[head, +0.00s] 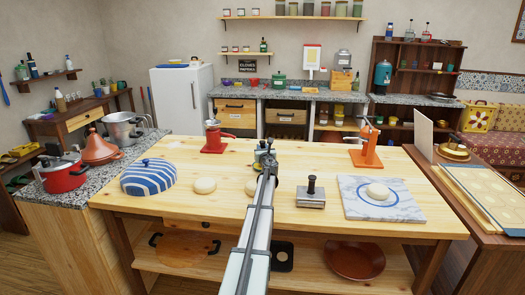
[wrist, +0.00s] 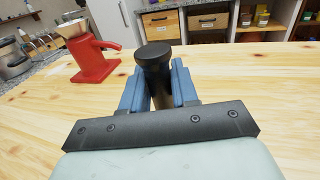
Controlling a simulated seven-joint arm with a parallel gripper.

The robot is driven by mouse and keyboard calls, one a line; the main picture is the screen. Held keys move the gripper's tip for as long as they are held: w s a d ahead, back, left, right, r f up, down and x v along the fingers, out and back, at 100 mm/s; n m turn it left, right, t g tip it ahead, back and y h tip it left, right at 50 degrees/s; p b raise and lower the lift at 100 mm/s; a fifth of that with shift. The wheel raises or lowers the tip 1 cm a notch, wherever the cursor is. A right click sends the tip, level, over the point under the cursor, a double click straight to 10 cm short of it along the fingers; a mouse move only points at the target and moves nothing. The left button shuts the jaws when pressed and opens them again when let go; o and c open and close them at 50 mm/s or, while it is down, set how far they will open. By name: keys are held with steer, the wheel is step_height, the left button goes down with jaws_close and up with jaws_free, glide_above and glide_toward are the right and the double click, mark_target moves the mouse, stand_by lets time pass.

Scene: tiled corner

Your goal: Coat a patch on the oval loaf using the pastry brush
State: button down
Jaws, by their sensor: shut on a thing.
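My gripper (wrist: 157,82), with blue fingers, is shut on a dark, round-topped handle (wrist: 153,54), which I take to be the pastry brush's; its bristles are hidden. In the head view my gripper (head: 264,158) is over the middle of the wooden table, seen from behind along my arm. Three pale dough pieces show: one (head: 205,186) left of my arm, one (head: 251,187) partly hidden by it, and one (head: 379,191) on a marble board (head: 354,205) at right. I cannot tell surely which is the oval loaf; none touches my gripper.
A blue-striped dome (head: 149,177) is at the table's left. A metal block with a dark knob (head: 311,195) stands between my arm and the marble board. A red grinder (head: 214,138) and an orange press (head: 367,148) stand at the back. The table's front middle is mostly clear.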

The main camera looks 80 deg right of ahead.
mark_target(263, 142)
steer(key=shift+r, duration=3.3)
